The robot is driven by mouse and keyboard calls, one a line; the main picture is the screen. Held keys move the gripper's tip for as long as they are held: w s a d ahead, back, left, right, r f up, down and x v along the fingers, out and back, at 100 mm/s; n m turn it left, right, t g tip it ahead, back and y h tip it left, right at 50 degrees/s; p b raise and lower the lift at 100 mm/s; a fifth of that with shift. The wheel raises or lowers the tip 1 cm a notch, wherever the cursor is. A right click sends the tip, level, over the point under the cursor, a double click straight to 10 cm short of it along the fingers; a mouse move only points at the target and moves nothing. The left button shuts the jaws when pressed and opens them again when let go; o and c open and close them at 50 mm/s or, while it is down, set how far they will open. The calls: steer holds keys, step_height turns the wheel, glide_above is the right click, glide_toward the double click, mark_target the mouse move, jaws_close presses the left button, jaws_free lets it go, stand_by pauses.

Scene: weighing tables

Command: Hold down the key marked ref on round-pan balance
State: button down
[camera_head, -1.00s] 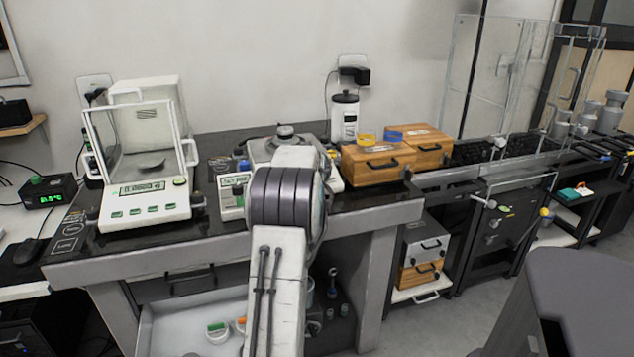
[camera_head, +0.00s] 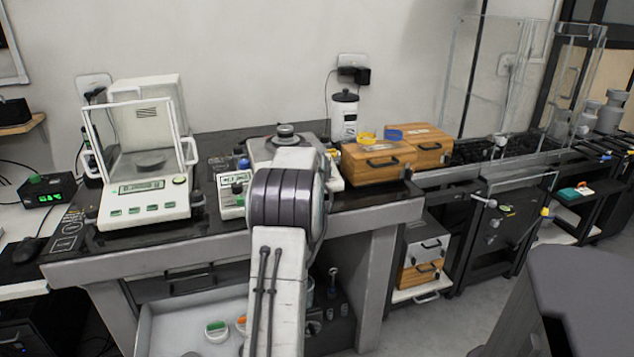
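A white balance (camera_head: 258,150) stands on the dark-topped table, largely hidden behind my arm. A grey round piece sits on top of it, and its front panel (camera_head: 232,180) with a small display shows left of my arm. A small dark round shape shows on that panel close to my arm; I cannot tell what it is. A second balance (camera_head: 146,208) with a glass draft shield, a round pan inside and several green keys stands to the left. Key markings are too small to read. My gripper is hidden behind my own arm.
Wooden boxes (camera_head: 376,166) with dark handles stand right of the balance. A white bottle-like device (camera_head: 344,118) is at the wall. An open drawer (camera_head: 175,325) with small items juts out below the table. A glass-sided bench (camera_head: 480,90) is farther right.

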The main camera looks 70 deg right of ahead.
steer(key=shift+f, duration=0.45)
stand_by(2.8)
steer(key=shift+r, duration=0.25)
stand_by(0.6)
steer(key=shift+a+r, duration=0.1)
steer(key=shift+r, duration=0.5)
steer(key=shift+r, duration=0.1)
steer(key=shift+s+a+r+p, duration=0.2)
steer(key=shift+r+p, duration=0.1)
steer(key=shift+r, duration=0.45)
steer(key=shift+s+a+r+p, duration=0.1)
steer(key=shift+a+r+p, duration=0.2)
steer(key=shift+r, duration=0.5)
steer(key=shift+s+a+r+p, duration=0.15)
steer(key=shift+r+p, duration=0.2)
steer(key=shift+r, duration=0.4)
